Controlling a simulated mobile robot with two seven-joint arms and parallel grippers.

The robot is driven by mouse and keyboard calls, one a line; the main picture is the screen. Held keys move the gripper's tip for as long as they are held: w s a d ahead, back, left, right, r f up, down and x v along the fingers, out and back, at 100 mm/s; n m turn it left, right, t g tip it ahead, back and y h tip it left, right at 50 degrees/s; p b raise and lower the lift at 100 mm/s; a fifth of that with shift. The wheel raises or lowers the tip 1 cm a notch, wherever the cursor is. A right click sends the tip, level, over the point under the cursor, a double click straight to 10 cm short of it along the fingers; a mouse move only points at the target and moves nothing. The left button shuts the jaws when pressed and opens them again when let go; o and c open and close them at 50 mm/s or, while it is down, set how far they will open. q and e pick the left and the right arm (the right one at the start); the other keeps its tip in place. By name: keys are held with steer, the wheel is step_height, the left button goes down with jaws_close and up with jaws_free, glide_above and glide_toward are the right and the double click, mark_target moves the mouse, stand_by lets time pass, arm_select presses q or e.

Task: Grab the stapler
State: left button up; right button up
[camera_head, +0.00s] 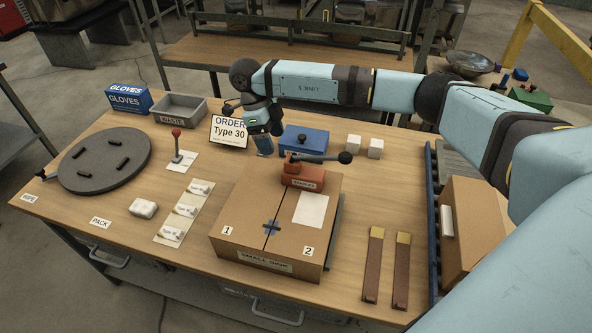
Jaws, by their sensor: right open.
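The stapler (302,178) is an orange-red block with a label on its front and a dark lever with a round black knob pointing right. It rests on top of the closed cardboard box (245,215), near the box's back edge. My right gripper (266,141) hangs open above the table, behind and to the left of the stapler, apart from it and next to the order sign. The gap between its fingers is small in the picture. My left gripper is not in view.
A blue box with a black knob (304,140) and two white blocks (365,145) stand behind the stapler. The order sign (229,131), a red-knobbed lever (177,145) and a dark round turntable (104,160) are left. Two brown strips (387,265) lie right of the cardboard box.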

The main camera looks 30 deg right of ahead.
mark_target(296, 156)
steer(key=shift+h, duration=0.7)
steer(key=d+f+p, duration=0.1)
steer(key=d+f, duration=0.1)
steer(key=s+d+f, duration=0.1)
steer(key=d+f, duration=0.2)
steer(key=shift+p, duration=0.35)
steer(key=shift+s+f, duration=0.2)
steer(key=shift+f, duration=0.25)
steer(key=p+x, duration=0.2)
steer(key=x, duration=0.2)
steer(key=shift+d+f, duration=0.1)
steer(key=shift+d, duration=0.1)
steer(key=shift+s+f, duration=0.1)
steer(key=shift+f, duration=0.25)
steer(key=c, duration=1.2)
jaws_close()
steer(key=shift+r, duration=0.15)
